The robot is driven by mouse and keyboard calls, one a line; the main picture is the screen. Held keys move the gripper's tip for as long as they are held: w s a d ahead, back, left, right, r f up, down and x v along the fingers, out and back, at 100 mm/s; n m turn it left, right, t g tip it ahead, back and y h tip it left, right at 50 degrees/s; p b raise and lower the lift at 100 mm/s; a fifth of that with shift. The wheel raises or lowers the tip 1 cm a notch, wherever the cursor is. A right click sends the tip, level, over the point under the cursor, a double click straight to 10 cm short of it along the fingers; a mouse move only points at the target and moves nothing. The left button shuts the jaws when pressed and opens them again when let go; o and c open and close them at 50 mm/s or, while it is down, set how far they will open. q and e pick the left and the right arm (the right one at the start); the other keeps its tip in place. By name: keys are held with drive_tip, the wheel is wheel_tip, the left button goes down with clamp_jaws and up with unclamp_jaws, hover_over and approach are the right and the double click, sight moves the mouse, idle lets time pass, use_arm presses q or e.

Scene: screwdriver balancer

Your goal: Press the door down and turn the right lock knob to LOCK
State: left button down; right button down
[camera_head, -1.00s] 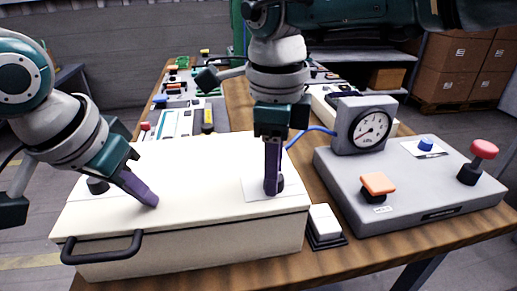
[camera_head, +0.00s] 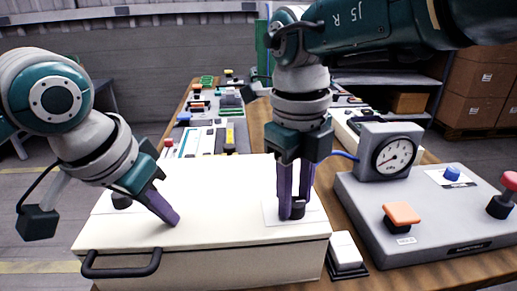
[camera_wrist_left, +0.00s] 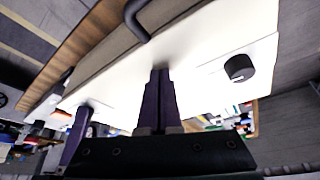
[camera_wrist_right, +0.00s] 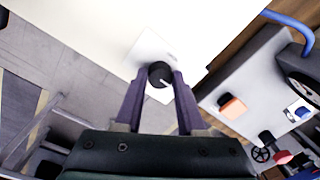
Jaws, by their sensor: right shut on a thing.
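The white door (camera_head: 225,180) is the flat top of a box and looks closed, with a dark handle (camera_head: 120,268) at its front. The fingers of my left gripper (camera_head: 172,219) are together with nothing between them, tips at the door's surface, right of the left knob (camera_head: 121,201). That black knob also shows in the left wrist view (camera_wrist_left: 239,68). My right gripper (camera_head: 291,214) points down with its fingers either side of the black right lock knob (camera_wrist_right: 160,73), shut on it. The knob's white mark slants to the lower right in the right wrist view. Its label text is unreadable.
A grey panel with a gauge (camera_head: 393,155), an orange button (camera_head: 402,215) and a red knob (camera_head: 508,182) stands at right. A white rocker switch (camera_head: 345,252) lies between box and panel. Several devices line the table behind.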

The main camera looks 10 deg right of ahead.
use_arm(q)
drive_tip(key=shift+a+f, duration=0.1)
drive_tip(key=shift+f, duration=0.05)
use_arm(e)
drive_tip(key=c, duration=0.5)
unclamp_jaws()
